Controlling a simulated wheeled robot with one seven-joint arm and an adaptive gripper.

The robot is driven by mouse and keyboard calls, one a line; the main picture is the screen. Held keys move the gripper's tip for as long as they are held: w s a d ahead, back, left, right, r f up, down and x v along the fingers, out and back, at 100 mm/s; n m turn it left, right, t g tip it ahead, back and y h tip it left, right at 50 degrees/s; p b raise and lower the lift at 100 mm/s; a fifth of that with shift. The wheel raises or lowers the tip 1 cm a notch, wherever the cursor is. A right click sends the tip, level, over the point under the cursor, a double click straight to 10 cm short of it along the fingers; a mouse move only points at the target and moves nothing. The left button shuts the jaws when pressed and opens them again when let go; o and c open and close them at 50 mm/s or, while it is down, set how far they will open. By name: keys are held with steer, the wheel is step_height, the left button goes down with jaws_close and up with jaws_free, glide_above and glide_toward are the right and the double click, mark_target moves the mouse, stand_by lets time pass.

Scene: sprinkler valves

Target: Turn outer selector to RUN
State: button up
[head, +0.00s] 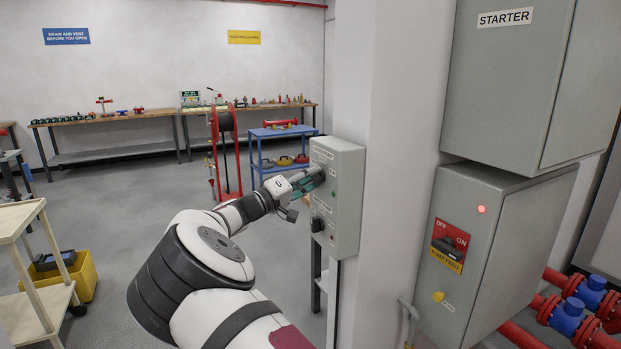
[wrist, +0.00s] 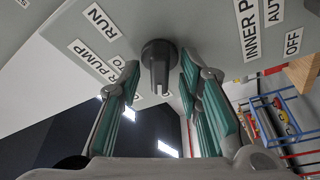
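A grey control box (head: 338,190) is fixed to the white column in the head view. My gripper (head: 312,180) is at its upper part and hides the upper knob there. In the wrist view a dark selector knob (wrist: 159,62) stands out from the panel between the fingertips of my gripper (wrist: 160,82). The fingers are open, with gaps visible on both sides of the knob. A RUN label (wrist: 101,22) and a partly hidden label ending in "R PUMP" (wrist: 91,60) are left of the knob. The knob's pointing direction is unclear.
A lower dark knob (head: 317,224) is on the same box. In the wrist view, INNER P..., AUTO and OFF (wrist: 293,42) labels are at the right. The starter cabinet (head: 500,250) stands right of the column. Open floor lies left of my arm.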

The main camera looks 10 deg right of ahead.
jaws_close()
steer(key=shift+m+h+b, duration=0.5)
steer(key=shift+m+b, duration=0.7)
steer(key=shift+m, duration=0.8)
steer(key=shift+f, duration=0.1)
steer(key=shift+m+g+b, duration=0.3)
steer(key=shift+m+b, duration=0.05)
steer(key=shift+m, duration=0.05)
steer(key=shift+m+g+h+b, duration=0.3)
steer(key=shift+m+h+b, duration=0.3)
steer(key=shift+m+b, duration=0.55)
steer(key=shift+m, duration=0.65)
